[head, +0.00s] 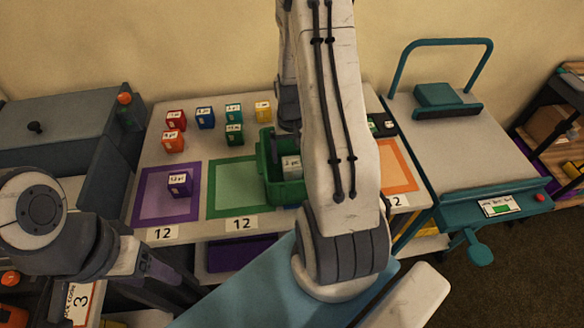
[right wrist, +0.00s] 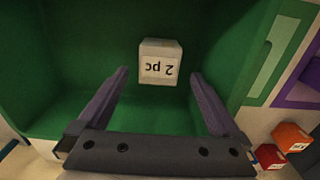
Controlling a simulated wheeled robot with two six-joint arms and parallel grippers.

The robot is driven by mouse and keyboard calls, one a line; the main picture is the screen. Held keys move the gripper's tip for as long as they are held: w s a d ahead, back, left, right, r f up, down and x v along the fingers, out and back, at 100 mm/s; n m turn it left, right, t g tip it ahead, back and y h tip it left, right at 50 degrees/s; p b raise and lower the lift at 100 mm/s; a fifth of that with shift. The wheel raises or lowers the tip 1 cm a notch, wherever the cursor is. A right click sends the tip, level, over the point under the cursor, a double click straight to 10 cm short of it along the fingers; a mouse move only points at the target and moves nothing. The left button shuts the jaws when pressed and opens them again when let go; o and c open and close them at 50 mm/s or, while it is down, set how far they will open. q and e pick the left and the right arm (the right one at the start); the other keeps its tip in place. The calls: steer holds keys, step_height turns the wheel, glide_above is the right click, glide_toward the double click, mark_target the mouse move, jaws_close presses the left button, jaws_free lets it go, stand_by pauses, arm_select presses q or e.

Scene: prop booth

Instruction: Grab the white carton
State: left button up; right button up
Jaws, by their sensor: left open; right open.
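The white carton (head: 292,166), labelled "2 pc", sits inside the green bin (head: 268,181) on the table. In the right wrist view the carton (right wrist: 160,62) lies on the bin's green floor (right wrist: 100,55). My right gripper (right wrist: 159,75) is open over the bin, with the carton showing between its two purple fingertips and a gap on each side. I cannot tell how far above the carton the tips are. My left gripper (head: 168,272) appears at lower left, open and empty, away from the carton.
Several coloured cartons, such as a yellow one (head: 263,111) and an orange one (head: 172,141), stand at the back left. A purple carton (head: 180,185) stands on the purple mat (head: 150,207). The green mat (head: 228,203) is clear. A teal scale-like station (head: 462,150) is at right.

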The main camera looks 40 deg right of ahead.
mark_target(292, 164)
steer(key=shift+s+f+p, duration=0.15)
steer(key=shift+f+p, duration=0.2)
steer(key=shift+f, duration=1.25)
steer(key=shift+s+f+p, duration=0.1)
steer(key=shift+f+p, duration=0.25)
steer(key=shift+f, duration=1.2)
steer(key=c, duration=1.5)
